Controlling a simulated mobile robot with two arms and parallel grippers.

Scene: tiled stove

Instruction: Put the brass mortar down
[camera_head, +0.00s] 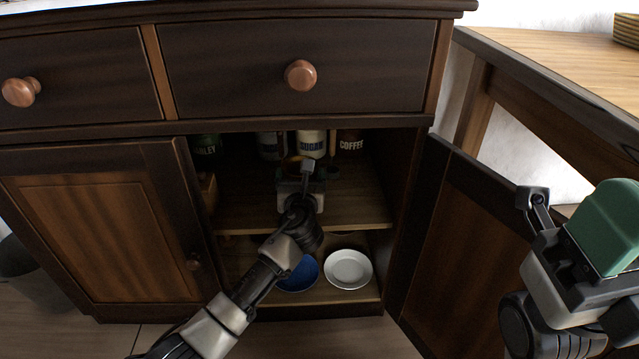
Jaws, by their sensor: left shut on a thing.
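My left gripper (301,175) reaches into the open cabinet, over the upper shelf (350,205). It is shut on the brass mortar (292,159), of which only a small brass-coloured part shows behind the fingers. I cannot tell whether the mortar touches the shelf. My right gripper (545,225) is at the right, outside the cabinet, in front of the open door.
Canisters stand at the back of the shelf, including SUGAR (312,143) and COFFEE (350,141). A blue bowl (300,275) and a white plate (348,269) are on the lower level. The open door (450,240) bounds the right. The shelf's front right is clear.

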